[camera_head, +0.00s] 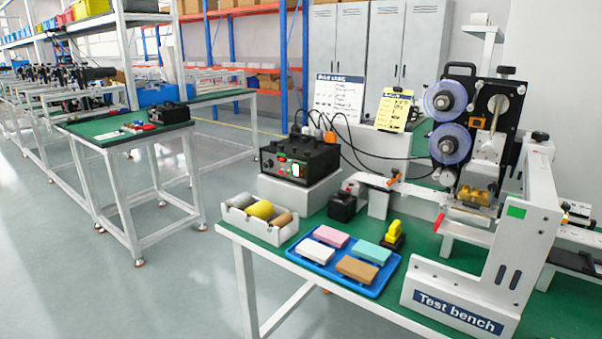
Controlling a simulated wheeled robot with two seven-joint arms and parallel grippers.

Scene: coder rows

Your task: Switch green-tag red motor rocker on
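A black control unit (300,158) sits on a white block on the green-topped bench, left of the labelling machine. A green square tag (516,211) is on the white upright of the machine marked "Test bench". A small black box (343,205) with a reddish top part stands in front of the control unit. Neither of my grippers is in view.
A blue tray (322,258) with several coloured blocks lies at the bench's front. A white bin (262,222) with rolls stands left of it. Black cables (350,130) run behind the unit. Open floor (130,290) lies left.

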